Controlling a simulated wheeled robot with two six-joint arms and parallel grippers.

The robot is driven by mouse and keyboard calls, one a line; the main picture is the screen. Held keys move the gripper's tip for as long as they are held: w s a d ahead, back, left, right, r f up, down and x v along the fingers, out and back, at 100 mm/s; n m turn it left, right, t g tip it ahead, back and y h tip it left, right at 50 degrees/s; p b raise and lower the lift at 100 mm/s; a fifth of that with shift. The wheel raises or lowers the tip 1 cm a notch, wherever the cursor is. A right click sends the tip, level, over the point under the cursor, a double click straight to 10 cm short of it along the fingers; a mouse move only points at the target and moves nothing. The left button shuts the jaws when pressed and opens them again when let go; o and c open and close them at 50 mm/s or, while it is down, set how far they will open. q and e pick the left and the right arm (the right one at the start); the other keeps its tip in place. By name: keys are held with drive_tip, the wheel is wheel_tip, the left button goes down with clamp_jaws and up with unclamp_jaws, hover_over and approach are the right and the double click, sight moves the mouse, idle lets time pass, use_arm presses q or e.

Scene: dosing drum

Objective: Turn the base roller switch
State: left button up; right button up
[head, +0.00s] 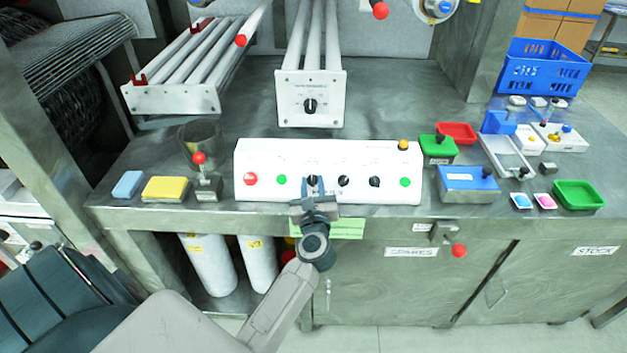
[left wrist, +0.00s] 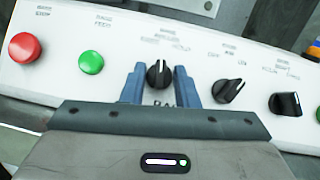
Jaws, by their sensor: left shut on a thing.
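The white control panel (head: 328,158) stands on the metal bench and carries a row of buttons and black rotary knobs. My left gripper (head: 313,189) reaches the panel's front from below. In the left wrist view its two blue fingers (left wrist: 160,86) are on either side of the leftmost black knob (left wrist: 158,74), shut on it. The knob's white mark points nearly straight up. The small lettering above it is blurred. Two more black knobs, the middle one (left wrist: 229,90) and the right one (left wrist: 286,104), are to the right. My right gripper is not in view.
A red button (left wrist: 24,47) and a green button (left wrist: 91,62) are left of the held knob. Another green button (head: 405,182) is at the panel's right end. A yellow sponge (head: 166,189) and a blue box (head: 468,184) flank the panel.

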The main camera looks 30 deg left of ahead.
use_arm(q)
drive_tip(key=m+p, duration=0.1)
drive_tip(key=m+t+h+p, duration=0.1)
drive_tip(key=m+h+p, duration=0.1)
drive_tip(key=m, duration=0.1)
drive_tip(key=shift+s+a+r+t, duration=0.15)
drive_tip(key=shift+r+t, duration=0.1)
drive_tip(key=shift+t, duration=0.05)
drive_tip(key=m+h+p, duration=0.3)
drive_tip(key=m+p, duration=0.1)
drive_tip(key=shift+a+t, duration=0.1)
drive_tip(key=shift+t, duration=0.2)
drive_tip(key=shift+f+m+h+p, duration=0.2)
drive_tip(key=shift+m+h+p, duration=0.8)
drive_tip(key=shift+m, duration=0.5)
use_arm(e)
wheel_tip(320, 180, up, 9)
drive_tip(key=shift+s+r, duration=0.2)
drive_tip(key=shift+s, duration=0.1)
use_arm(q)
drive_tip(key=shift+c, duration=0.2)
drive_tip(key=o, duration=0.6)
drive_tip(key=shift+s, duration=0.15)
